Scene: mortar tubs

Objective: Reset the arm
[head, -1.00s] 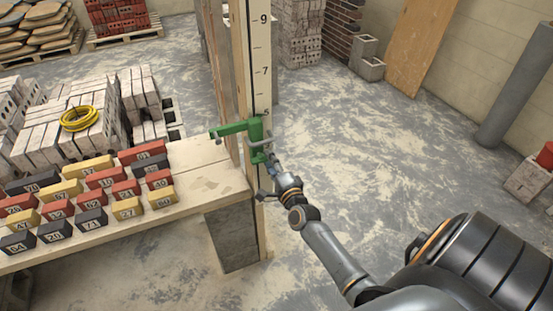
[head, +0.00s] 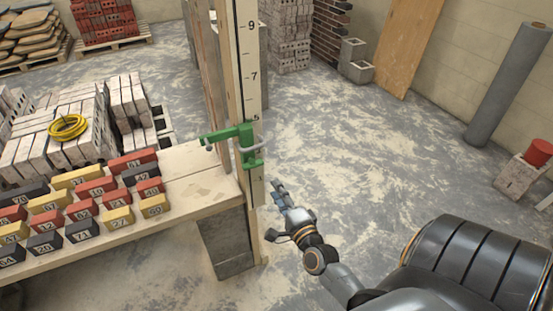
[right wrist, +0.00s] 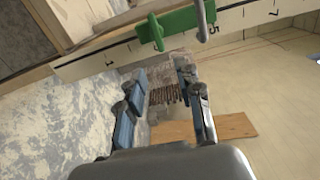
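My right gripper (head: 278,196) is empty, low and to the right of the marked post. In the right wrist view its two blue-tipped fingers (right wrist: 160,85) stand apart with nothing between them. A green clamp (head: 246,146) with a grey handle sits on the upright post with a numbered scale (head: 248,70). It also shows in the right wrist view (right wrist: 180,25), ahead of the fingers and apart from them. My left gripper is in neither view.
A wooden bench (head: 200,165) on the left carries several numbered red, yellow and dark blocks. A block support (head: 226,245) stands under its end. Open floor (head: 370,150) lies right of the post. A grey roll (head: 508,85) leans at the right wall.

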